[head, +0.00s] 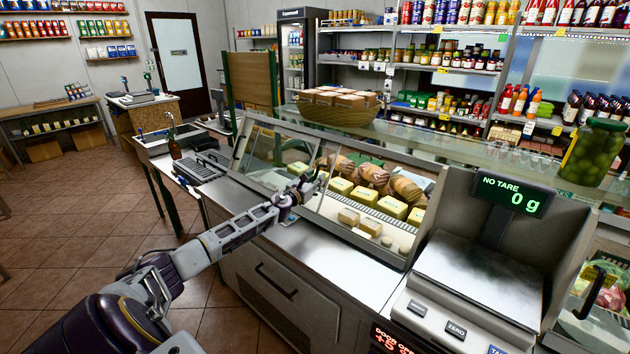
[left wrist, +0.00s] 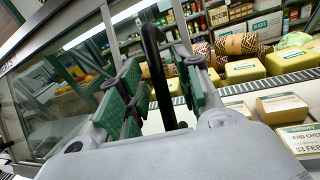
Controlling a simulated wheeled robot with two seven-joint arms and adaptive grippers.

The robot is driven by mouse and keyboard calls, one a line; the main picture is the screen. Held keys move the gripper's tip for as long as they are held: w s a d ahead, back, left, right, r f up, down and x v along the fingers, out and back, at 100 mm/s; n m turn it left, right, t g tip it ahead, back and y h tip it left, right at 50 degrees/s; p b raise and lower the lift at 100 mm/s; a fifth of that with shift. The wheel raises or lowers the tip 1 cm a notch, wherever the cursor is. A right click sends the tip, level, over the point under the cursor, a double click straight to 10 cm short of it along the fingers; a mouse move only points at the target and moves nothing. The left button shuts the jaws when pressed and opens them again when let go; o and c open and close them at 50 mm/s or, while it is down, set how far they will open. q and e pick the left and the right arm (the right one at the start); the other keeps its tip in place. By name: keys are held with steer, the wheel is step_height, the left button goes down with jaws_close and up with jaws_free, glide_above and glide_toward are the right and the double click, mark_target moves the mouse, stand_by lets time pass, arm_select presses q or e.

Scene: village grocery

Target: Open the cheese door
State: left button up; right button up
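The cheese case has a slanted glass front (head: 265,158). Yellow cheese blocks (head: 393,206) and wrapped rolls sit in its right part; they also show in the left wrist view (left wrist: 245,70). A black upright handle (left wrist: 158,75) stands between the fingers of my left gripper (left wrist: 160,85). The fingers, with green pads, are apart, and a gap shows on each side of the handle. In the head view my left gripper (head: 305,187) is at the case front, left of the cheeses, and hides the handle. My right gripper is not in view.
A scale (head: 480,275) reading 0 g stands right of the case. A red display (head: 392,341) partly reads "DOOR OPE". A basket (head: 338,112) and a pickle jar (head: 592,152) stand on the glass top. A lower drawer handle (head: 275,282) is below the counter. Floor at left is clear.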

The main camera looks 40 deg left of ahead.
arm_select(q)
steer(key=shift+s, duration=0.1)
steer(key=shift+s, duration=0.1)
steer(key=shift+s+d, duration=0.15)
steer(key=shift+s, duration=0.45)
steer(key=s+d, duration=0.1)
steer(key=s, duration=0.9)
steer(key=shift+d, duration=0.2)
stand_by(0.9)
steer(key=shift+s, duration=0.15)
stand_by(0.5)
steer(key=shift+s+f, duration=0.1)
